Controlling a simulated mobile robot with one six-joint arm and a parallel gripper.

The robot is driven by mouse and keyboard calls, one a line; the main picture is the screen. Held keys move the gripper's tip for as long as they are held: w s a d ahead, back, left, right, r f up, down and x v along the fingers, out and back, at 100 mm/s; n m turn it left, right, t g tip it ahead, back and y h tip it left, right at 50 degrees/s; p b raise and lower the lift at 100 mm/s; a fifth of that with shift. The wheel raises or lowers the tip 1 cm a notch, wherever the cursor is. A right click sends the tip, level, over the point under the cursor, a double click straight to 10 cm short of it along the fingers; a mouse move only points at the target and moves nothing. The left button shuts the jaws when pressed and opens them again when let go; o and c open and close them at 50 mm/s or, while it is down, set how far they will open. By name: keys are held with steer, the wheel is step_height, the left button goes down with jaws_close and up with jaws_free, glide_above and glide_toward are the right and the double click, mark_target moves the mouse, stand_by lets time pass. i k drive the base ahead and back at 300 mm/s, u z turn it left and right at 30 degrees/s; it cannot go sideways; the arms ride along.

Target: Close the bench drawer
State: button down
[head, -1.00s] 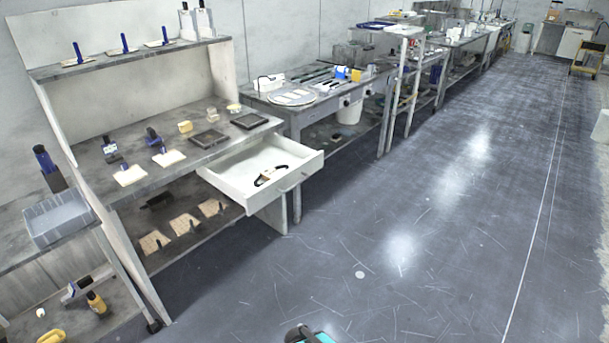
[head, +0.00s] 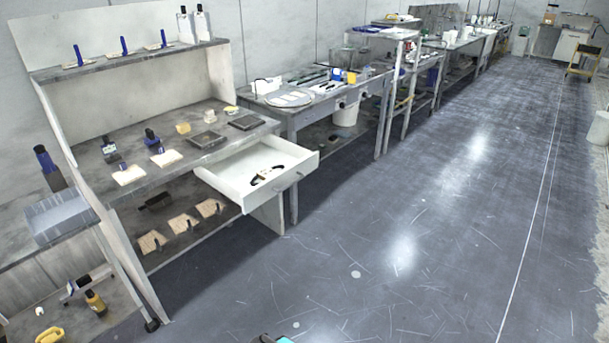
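The bench drawer (head: 229,191) is white and stands pulled out from under the right end of the grey bench (head: 150,182). Its front panel (head: 294,178) faces right, toward the open floor, with a small handle on it. A dark, curved item with a light part (head: 267,177) lies inside the drawer. A small dark and turquoise part at the bottom edge of the view seems to be mine. My gripper's fingers do not show, so I cannot see their state.
Trowel-like tools, pale pads and two dark trays (head: 207,140) sit on the bench top. A second table (head: 330,103) with a round plate stands beyond the drawer. The floor right of the drawer is clear.

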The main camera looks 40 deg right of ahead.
mark_target(231, 173)
steer(key=z, duration=0.05)
steer(key=i, duration=1)
steer(key=u, duration=0.05)
